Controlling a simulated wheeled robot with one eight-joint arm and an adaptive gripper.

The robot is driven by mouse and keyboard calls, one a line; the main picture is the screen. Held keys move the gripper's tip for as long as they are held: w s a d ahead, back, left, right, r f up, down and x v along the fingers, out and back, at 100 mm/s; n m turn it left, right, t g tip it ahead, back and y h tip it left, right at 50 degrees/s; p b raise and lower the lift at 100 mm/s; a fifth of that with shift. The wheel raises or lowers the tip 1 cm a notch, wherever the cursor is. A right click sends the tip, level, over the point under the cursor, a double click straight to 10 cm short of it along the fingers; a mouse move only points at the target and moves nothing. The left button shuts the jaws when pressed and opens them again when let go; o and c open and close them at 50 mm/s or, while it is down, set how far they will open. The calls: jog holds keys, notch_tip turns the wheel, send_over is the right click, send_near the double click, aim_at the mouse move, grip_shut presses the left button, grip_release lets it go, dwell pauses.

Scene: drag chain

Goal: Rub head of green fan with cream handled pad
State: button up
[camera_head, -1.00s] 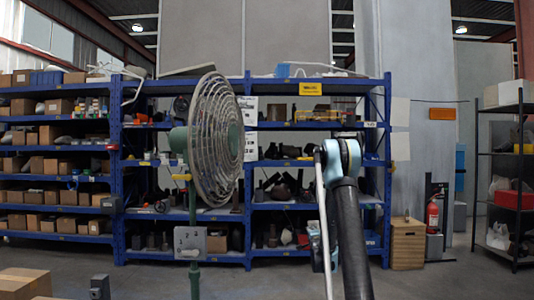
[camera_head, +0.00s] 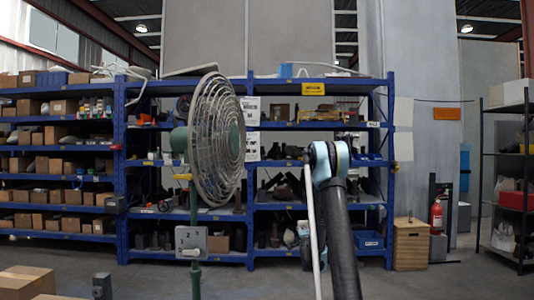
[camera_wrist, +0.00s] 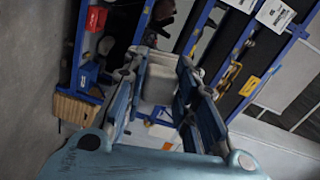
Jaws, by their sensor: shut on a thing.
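The green fan (camera_head: 217,140) stands on a green pole at left of centre in the head view. Its round wire head is upright, seen nearly edge-on, with the green motor housing on its left. My arm rises right of the fan, apart from it in the picture. In the wrist view, the blue fingers of my gripper (camera_wrist: 160,62) are shut on a pale cream block, which looks like the cream handled pad (camera_wrist: 159,86). The pad's far side is hidden. In the head view my arm hides the gripper, and I cannot make out the pad there.
Blue shelves (camera_head: 250,200) full of boxes and parts stand behind the fan. A control box (camera_head: 190,240) sits on the fan's pole. Cardboard boxes (camera_head: 27,281) lie at the lower left. A wooden box (camera_head: 411,245) and fire extinguisher (camera_head: 437,214) stand at right.

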jog(key=shift+w+a+f, duration=0.1)
jog(key=shift+w+a, duration=0.1)
jog(key=shift+w, duration=0.15)
jog(key=shift+w, duration=0.1)
jog(key=shift+a+n+y, duration=0.15)
jog(key=shift+n+y, duration=0.15)
jog(key=s+a+r+n+g+y, duration=0.45)
jog(key=a+r+y, duration=0.25)
jog(key=r, duration=0.2)
jog(key=s+a+r+n+g+y, duration=0.35)
jog(key=a+r+n+y, duration=0.3)
jog(key=r, duration=0.25)
jog(key=s+a+r+n+g+y, duration=0.1)
jog(key=s+r+n+g, duration=0.1)
jog(key=s+r+g, duration=0.5)
jog(key=s+a+r+n+y, duration=0.1)
jog(key=s+a+r+n, duration=0.2)
jog(key=r, duration=0.8)
jog(key=s+r+n+g+y, duration=0.15)
jog(key=s+r+g, duration=0.25)
jog(key=s+r, duration=0.4)
jog(key=w+a, duration=0.2)
jog(key=a, duration=0.4)
jog(key=shift+r+n+h, duration=0.3)
jog(key=shift+n, duration=0.15)
